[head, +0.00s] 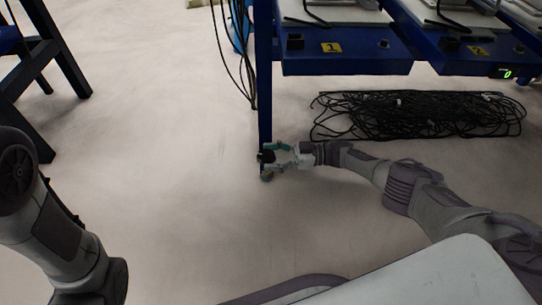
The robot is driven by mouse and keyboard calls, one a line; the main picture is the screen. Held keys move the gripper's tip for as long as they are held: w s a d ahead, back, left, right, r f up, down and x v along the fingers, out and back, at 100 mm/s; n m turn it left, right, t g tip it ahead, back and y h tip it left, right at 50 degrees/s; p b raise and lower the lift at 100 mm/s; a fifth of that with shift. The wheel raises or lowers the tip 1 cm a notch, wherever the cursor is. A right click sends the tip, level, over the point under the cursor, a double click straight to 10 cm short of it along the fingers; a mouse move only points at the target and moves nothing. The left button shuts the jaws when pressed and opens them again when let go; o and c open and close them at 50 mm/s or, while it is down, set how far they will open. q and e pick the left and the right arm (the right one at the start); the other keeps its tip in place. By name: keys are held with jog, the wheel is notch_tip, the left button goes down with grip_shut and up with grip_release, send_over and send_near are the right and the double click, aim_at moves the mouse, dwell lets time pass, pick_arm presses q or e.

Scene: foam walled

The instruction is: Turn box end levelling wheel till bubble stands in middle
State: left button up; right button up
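My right gripper (270,160) is beside the blue upright leg (264,105) of the blue bench. Its two teal-tipped fingers are spread apart, with a small dark round part (265,157) at their tips, on or in front of the leg. I cannot tell if the fingers press on it. A small brass-coloured part (267,176) shows just below the fingertips. Which of these is the levelling wheel is too small to tell. No bubble can be made out. My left arm is at the lower left, but its gripper is out of view.
The blue bench carries blue units with yellow labels 1 (331,48) and 2 (478,50). A heap of black cable (415,116) lies on the floor beneath. Black cables hang left of the leg. A dark blue frame (50,60) stands at upper left. The pale floor (165,150) between is clear.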

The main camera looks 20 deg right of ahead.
jog(key=shift+o, duration=0.3)
jog(key=v, duration=0.7)
jog(key=shift+d, duration=0.3)
jog(key=shift+s, duration=0.1)
